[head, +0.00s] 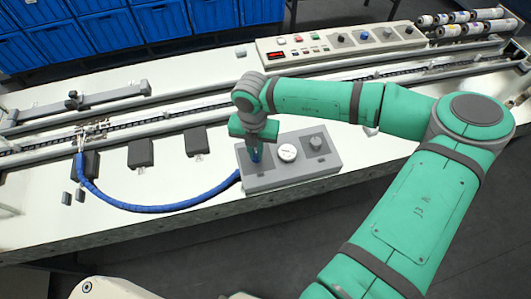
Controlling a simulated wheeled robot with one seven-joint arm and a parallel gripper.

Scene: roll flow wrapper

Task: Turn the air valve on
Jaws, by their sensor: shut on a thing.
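The grey air panel box (290,180) sits at the front edge of the white machine bed. On its left end is a small blue valve knob (256,156), mostly hidden by my gripper. My gripper (257,147) points down over this end and is shut on the blue knob. The knob's turn position cannot be made out. A round white gauge (287,152) is right of the gripper, and a grey knob (317,142) is further right on the same box.
A blue hose (140,207) curves from the box's left side to the conveyor rail (190,106). A control panel (340,42) with buttons and knobs stands behind. Dark blocks (140,153) lie on the bed. Blue crates (110,38) are at the back.

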